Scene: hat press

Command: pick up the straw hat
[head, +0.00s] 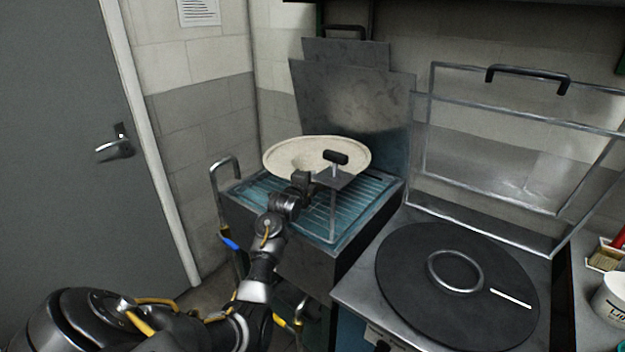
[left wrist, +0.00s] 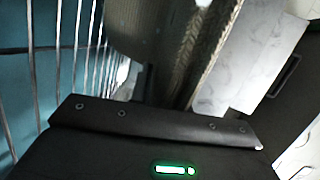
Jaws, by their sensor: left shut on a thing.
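The straw hat (head: 285,163) is cream and round, with its wide brim spread out over the blue slatted rack (head: 262,192). My left gripper (head: 305,181) is at the near edge of the hat and shut on its brim. In the left wrist view the woven hat brim (left wrist: 214,58) runs up from the gripper, seen nearly edge-on. The fingertips are mostly hidden by the dark gripper body in that view. I cannot tell whether the hat touches the rack. My right gripper is not in view.
A black T-shaped handle (head: 336,157) on a metal post stands just right of my left gripper. Metal panels (head: 350,105) rise behind the rack. To the right is a round dark plate (head: 410,262) with a metal ring (head: 455,270), below a raised frame (head: 490,117). A white cup (head: 610,297) stands far right.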

